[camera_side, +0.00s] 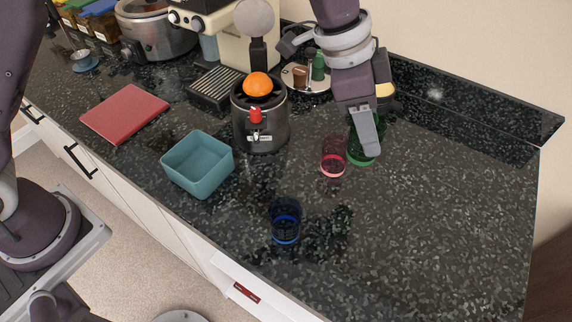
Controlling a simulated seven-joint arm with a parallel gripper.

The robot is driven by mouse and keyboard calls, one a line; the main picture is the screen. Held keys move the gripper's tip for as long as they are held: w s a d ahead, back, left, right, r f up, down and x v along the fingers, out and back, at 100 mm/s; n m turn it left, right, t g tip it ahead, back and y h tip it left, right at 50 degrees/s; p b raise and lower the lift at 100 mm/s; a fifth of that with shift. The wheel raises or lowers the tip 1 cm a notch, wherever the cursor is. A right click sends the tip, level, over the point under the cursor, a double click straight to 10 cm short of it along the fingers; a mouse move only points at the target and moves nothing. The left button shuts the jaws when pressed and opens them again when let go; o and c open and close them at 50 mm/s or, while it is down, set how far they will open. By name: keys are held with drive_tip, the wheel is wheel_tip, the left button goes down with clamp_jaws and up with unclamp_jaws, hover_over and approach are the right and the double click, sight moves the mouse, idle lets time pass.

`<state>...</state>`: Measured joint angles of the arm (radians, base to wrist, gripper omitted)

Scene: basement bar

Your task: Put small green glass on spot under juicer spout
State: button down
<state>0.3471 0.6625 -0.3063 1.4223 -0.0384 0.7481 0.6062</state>
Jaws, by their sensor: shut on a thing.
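The small green glass (354,151) stands upright on the dark counter, right of the juicer, partly hidden by my gripper. My gripper (368,143) points down from above and is shut on the green glass. It cannot be told whether the glass touches the counter. The juicer (262,128) is a dark grey cylinder with an orange (258,84) on top and a red spout tap (255,115) on its front. The counter just below the spout is bare.
A red glass (333,160) stands close to the left of the green glass. A blue glass (286,222) stands nearer the front edge. A teal bin (197,166) and red board (124,113) lie left of the juicer. A round tray (293,77) with small items and a coffee machine (228,32) are behind. The right counter is clear.

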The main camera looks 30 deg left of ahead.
sight(268, 136)
drive_tip(key=s+a+r+n+t+y, duration=0.1)
drive_tip(key=s+a+r+n+y, duration=0.15)
drive_tip(key=s+a+n, duration=0.45)
drive_tip(key=s+a+r+n+t+y, duration=0.1)
drive_tip(key=s+a+r+n+t, duration=0.2)
drive_tip(key=a, duration=0.7)
drive_tip(key=shift+n+g, duration=0.6)
drive_tip(key=shift+g, duration=0.1)
drive_tip(key=f, duration=0.4)
drive_tip(key=s+f, duration=0.1)
drive_tip(key=f, duration=0.8)
drive_tip(key=shift+s+a+f, duration=0.1)
drive_tip(key=shift+s+f, duration=0.25)
drive_tip(key=shift+f, duration=0.05)
drive_tip(key=shift+w+f, duration=0.2)
drive_tip(key=w, duration=0.2)
drive_tip(key=w+f, duration=0.1)
drive_tip(key=shift+w+d, duration=0.25)
drive_tip(key=shift+d, duration=0.15)
drive_tip(key=shift+f, duration=0.15)
drive_tip(key=c, duration=0.7)
unclamp_jaws()
drive_tip(key=shift+o, duration=0.2)
